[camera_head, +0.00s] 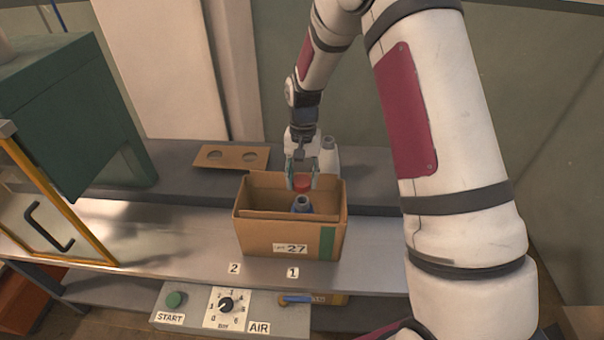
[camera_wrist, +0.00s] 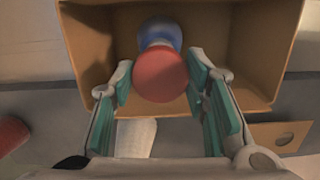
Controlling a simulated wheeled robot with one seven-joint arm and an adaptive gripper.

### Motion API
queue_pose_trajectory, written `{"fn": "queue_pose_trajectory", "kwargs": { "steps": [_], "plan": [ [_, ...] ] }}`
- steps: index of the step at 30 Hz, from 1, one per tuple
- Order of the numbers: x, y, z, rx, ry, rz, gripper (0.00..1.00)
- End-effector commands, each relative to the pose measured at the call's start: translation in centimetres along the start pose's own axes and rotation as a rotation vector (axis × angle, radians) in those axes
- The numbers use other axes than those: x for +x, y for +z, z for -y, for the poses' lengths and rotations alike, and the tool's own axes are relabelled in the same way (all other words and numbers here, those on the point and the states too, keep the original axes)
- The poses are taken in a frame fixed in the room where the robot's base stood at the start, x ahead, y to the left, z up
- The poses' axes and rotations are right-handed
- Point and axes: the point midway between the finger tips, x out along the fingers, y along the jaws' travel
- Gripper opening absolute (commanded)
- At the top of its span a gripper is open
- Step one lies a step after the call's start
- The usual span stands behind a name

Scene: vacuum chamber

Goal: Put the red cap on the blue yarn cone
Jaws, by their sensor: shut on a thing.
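The red cap (camera_head: 302,183) is between the fingers of my gripper (camera_head: 302,174), which is shut on it above the open cardboard box. The blue yarn cone (camera_head: 303,209) stands inside the box, its grey tip showing and its lower part hidden by the front wall. In the head view the cap shows just above and behind the tip, apart from it in the picture. In the wrist view the cap (camera_wrist: 160,75) covers part of the cone (camera_wrist: 161,32). The green-padded fingers (camera_wrist: 160,82) flank the cap.
The cardboard box (camera_head: 262,236), marked 27, stands on the grey bench. A white cone (camera_head: 329,157) stands behind it. A cardboard piece with two holes (camera_head: 231,158) lies at back left. A glazed yellow-framed door (camera_head: 60,205) stands at left. A control panel (camera_head: 190,315) is in front.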

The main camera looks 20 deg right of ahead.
Motion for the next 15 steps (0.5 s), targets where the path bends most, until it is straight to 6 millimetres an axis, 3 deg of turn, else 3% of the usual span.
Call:
{"fn": "queue_pose_trajectory", "kwargs": {
  "steps": [15],
  "plan": [
    [4.0,-0.5,0.0,0.000,0.001,0.002,0.27]
  ]
}}
